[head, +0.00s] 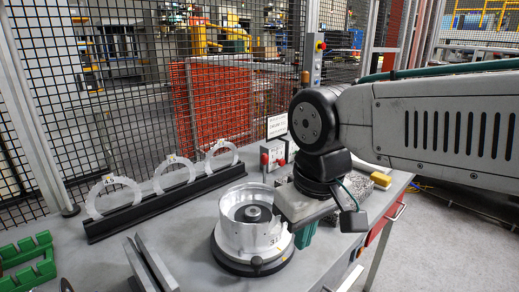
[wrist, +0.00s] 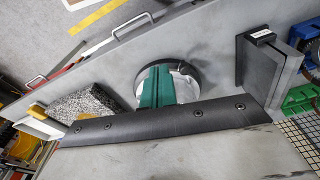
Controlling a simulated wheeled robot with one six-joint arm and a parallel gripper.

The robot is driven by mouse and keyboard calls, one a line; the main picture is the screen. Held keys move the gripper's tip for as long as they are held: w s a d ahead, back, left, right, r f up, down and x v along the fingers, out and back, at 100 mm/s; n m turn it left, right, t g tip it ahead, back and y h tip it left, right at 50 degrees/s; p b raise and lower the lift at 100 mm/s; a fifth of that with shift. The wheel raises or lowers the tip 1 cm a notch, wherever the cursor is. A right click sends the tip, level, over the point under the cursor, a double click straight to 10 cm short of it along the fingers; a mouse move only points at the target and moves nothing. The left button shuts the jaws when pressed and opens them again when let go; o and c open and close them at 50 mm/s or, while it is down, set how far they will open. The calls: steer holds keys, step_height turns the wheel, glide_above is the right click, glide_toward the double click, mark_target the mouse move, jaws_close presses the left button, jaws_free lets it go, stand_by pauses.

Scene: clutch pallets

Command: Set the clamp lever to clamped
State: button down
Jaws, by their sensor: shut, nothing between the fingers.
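A silver ring-shaped housing (head: 235,232) sits on a round black base on the grey bench, with a dark hub inside it. In the wrist view the round silver part (wrist: 183,88) is partly hidden behind my green fingers. A small orange mark (head: 257,261) shows low on the housing's front. I cannot make out a clamp lever for certain, nor its setting. My gripper (head: 305,236) is just right of the housing, its green fingers pointing down. The wrist view shows the fingers (wrist: 156,86) together and empty. I cannot tell whether they touch the housing.
A black rack (head: 165,205) with several clear rings stands at the back left. Dark upright plates (head: 150,262) and a green tray (head: 28,262) are at front left. A small box with red knobs (head: 273,156) stands behind. A speckled block (wrist: 88,106) lies nearby.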

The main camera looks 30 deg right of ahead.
steer(key=w+d+r+m, duration=0.1)
steer(key=w+d, duration=0.3)
steer(key=w, duration=0.7)
steer(key=w+d+r+m+t, duration=0.1)
steer(key=w+d+r, duration=0.3)
steer(key=w, duration=0.8)
steer(key=w+d+r+m+t+h, duration=0.1)
steer(key=w+d+r, duration=0.2)
steer(key=w, duration=0.8)
steer(key=d, duration=0.2)
steer(key=shift+w+d+r, duration=0.15)
steer(key=shift+w+d, duration=0.2)
steer(key=shift+d, duration=0.05)
glide_above(264, 173)
steer(key=w, duration=0.2)
step_height(264, 173, down, 9)
steer(key=shift+d+f, duration=0.2)
steer(key=shift+d, duration=0.25)
steer(key=shift+a, duration=0.1)
